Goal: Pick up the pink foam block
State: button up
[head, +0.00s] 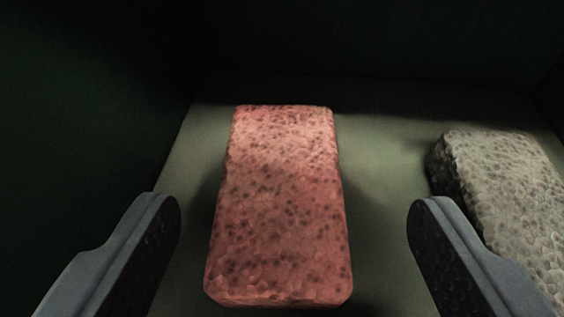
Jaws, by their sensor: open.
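The pink foam block (280,205) is a long, rounded, pitted block in the middle of the head view. It lies on a pale green-grey floor, its long side running away from me. My gripper (293,208) is open, with one dark grey finger to the left of the block and one to the right. Neither finger appears to touch the block, and there is a gap on each side. How high the fingertips are above the floor is hard to tell.
A grey foam block (505,195) lies to the right, partly behind my right finger and cut off by the picture edge. Dark walls (90,120) rise at the left and the back. Bare floor (385,190) shows between the two blocks.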

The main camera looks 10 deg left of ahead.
aim_at(275, 199)
jog(key=shift+a+p+x, duration=0.15)
jog(key=shift+p+x, duration=0.2)
jog(key=shift+x, duration=0.6)
jog(key=shift+a+p+x, duration=0.15)
jog(key=shift+p+x, duration=0.2)
jog(key=shift+x, duration=0.6)
jog(key=shift+w+f, duration=0.35)
jog(key=shift+w, duration=0.2)
jog(key=c, duration=1)
